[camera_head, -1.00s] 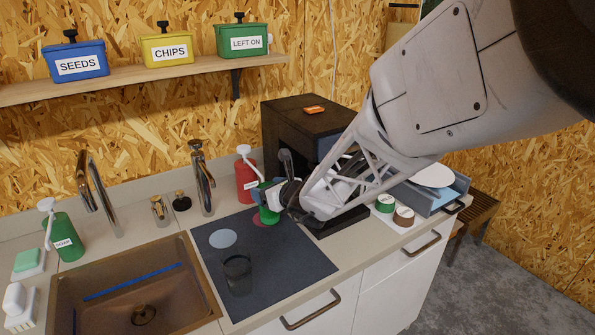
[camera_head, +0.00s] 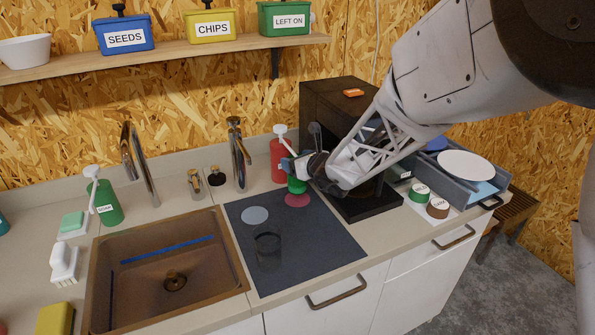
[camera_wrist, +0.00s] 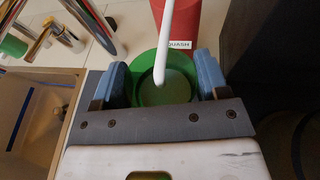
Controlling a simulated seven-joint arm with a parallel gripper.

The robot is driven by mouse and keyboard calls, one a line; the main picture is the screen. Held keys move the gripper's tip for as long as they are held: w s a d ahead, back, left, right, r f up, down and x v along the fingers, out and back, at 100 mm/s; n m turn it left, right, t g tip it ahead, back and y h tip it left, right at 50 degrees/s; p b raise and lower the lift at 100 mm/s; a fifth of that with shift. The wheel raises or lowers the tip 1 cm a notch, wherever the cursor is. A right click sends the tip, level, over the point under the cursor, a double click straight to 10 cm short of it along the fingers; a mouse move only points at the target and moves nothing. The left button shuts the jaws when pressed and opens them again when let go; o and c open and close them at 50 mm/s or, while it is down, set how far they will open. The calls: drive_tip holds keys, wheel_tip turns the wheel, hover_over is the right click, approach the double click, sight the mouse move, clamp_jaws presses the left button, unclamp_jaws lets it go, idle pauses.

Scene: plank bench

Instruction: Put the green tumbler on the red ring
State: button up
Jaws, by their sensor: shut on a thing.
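The green tumbler (camera_head: 296,186) is between the fingers of my gripper (camera_head: 297,171). In the wrist view its round open mouth (camera_wrist: 147,91) shows between the two blue fingers (camera_wrist: 162,82), which are shut on it. The red ring (camera_head: 297,200) lies on the dark mat, just below and in front of the tumbler in the head view. Most of the ring is visible there. The tumbler appears upright and raised; its exact height over the mat cannot be told. The ring is not seen in the wrist view.
A red squash bottle (camera_head: 278,163) stands close behind the tumbler; its white spout (camera_wrist: 166,40) crosses the tumbler's mouth in the wrist view. A dark see-through glass (camera_head: 267,246) and a pale blue disc (camera_head: 255,215) are on the mat (camera_head: 320,250). A dark machine (camera_head: 325,110) stands right.

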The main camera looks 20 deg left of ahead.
drive_tip(key=shift+f, duration=1.7)
drive_tip(key=shift+f, duration=0.15)
drive_tip(key=o, duration=1.2)
drive_tip(key=shift+c, duration=0.2)
drive_tip(key=v, duration=1.2)
drive_tip(key=shift+r, duration=0.25)
